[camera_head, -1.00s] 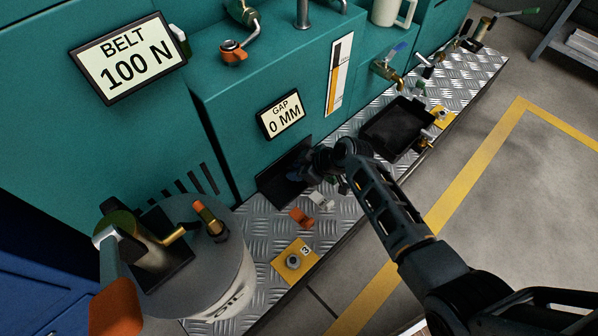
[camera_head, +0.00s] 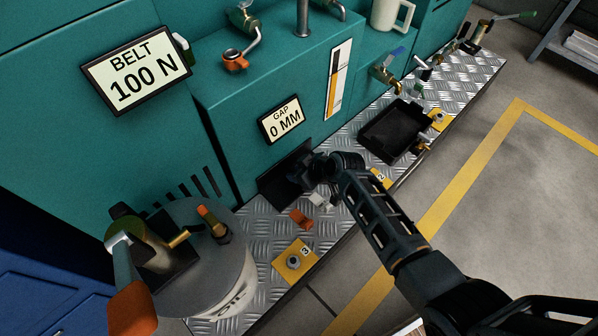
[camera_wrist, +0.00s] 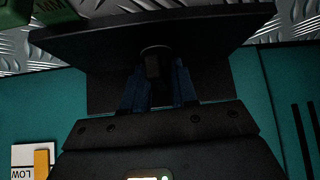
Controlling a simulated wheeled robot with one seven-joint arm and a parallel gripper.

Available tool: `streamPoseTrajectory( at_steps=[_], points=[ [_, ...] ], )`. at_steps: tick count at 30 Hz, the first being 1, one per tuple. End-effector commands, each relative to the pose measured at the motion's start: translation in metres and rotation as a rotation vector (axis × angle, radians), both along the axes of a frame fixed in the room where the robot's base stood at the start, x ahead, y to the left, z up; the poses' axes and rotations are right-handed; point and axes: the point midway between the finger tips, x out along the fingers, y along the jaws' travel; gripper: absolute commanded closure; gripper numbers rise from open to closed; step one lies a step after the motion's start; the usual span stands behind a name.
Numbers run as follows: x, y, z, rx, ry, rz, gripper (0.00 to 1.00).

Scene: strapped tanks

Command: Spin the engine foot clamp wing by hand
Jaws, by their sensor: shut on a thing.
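My gripper (camera_head: 312,174) is down at the foot of the teal engine block (camera_head: 270,80), in front of a dark upright plate (camera_head: 276,188). In the wrist view, my gripper (camera_wrist: 156,82) has its two dark blue fingers closed on a dark piece (camera_wrist: 153,62) standing out from the black plate (camera_wrist: 190,27). This piece appears to be the clamp wing; its shape is mostly hidden by the fingers. The gap sign (camera_head: 284,119) on the block reads 0 MM, and the belt sign (camera_head: 136,70) reads 100 N.
An orange piece (camera_head: 301,219), a pale piece (camera_head: 320,201) and a yellow plate marked 3 (camera_head: 290,266) lie on the tread-plate ledge (camera_head: 258,235). An oil drum (camera_head: 205,270) stands at left. A black tray (camera_head: 391,134) lies to the right. The floor beyond the yellow line is clear.

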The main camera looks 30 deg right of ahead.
Motion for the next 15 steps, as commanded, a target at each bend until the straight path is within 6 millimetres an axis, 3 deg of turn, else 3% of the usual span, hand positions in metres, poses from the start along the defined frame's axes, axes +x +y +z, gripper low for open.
streamPoseTrajectory(
  at_steps=[15],
  points=[
    [-0.0013,-0.0002,0.0009,-0.001,0.003,-0.053,1.0]
  ],
)
